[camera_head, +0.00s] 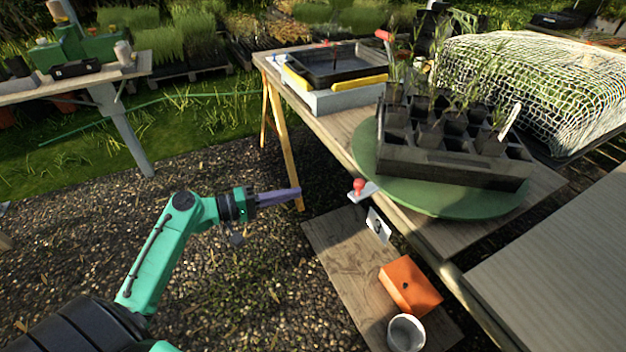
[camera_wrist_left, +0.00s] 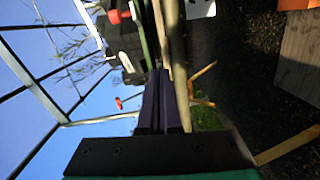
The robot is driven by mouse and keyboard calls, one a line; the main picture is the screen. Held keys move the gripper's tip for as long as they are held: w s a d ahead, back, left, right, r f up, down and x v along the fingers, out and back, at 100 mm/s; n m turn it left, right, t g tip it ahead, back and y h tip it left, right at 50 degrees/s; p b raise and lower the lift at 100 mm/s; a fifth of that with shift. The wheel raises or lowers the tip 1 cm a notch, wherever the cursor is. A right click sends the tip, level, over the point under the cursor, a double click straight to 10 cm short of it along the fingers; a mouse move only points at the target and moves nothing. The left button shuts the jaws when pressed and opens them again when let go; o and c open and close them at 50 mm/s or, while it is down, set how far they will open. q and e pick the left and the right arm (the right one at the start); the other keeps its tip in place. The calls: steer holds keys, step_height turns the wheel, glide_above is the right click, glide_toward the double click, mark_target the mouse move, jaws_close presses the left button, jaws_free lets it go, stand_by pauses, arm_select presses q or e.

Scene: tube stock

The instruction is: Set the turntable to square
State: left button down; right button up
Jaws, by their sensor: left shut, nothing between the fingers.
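The round green turntable (camera_head: 430,200) lies on the wooden bench. A dark tray of compartments (camera_head: 450,165) holding seedlings sits on it, turned at an angle to the bench's front edge. A red knob (camera_head: 359,185) on a pale plate is at the bench edge beside the turntable; a red knob also shows in the left wrist view (camera_wrist_left: 115,17). My left gripper (camera_head: 298,192) is shut and empty, left of the knob and apart from it, over the gravel. Its closed purple fingers show in the left wrist view (camera_wrist_left: 158,75). My right gripper is not in view.
A white card (camera_head: 378,226) hangs at the bench's front edge. Below, an orange box (camera_head: 410,287) and a white pot (camera_head: 406,333) stand on a low board (camera_head: 335,255). A dark basin (camera_head: 335,65) is at the bench's far left. Open gravel lies around my left arm.

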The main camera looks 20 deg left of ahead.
arm_select(q)
steer(key=w+d+r+p, duration=0.1)
steer(key=w+d, duration=0.1)
steer(key=d, duration=0.3)
steer(key=w+d+r+h+p, duration=0.1)
steer(key=w+d, duration=0.1)
steer(key=d, duration=0.4)
steer(key=shift+w+n+p, duration=0.35)
steer(key=shift+n+p, duration=0.05)
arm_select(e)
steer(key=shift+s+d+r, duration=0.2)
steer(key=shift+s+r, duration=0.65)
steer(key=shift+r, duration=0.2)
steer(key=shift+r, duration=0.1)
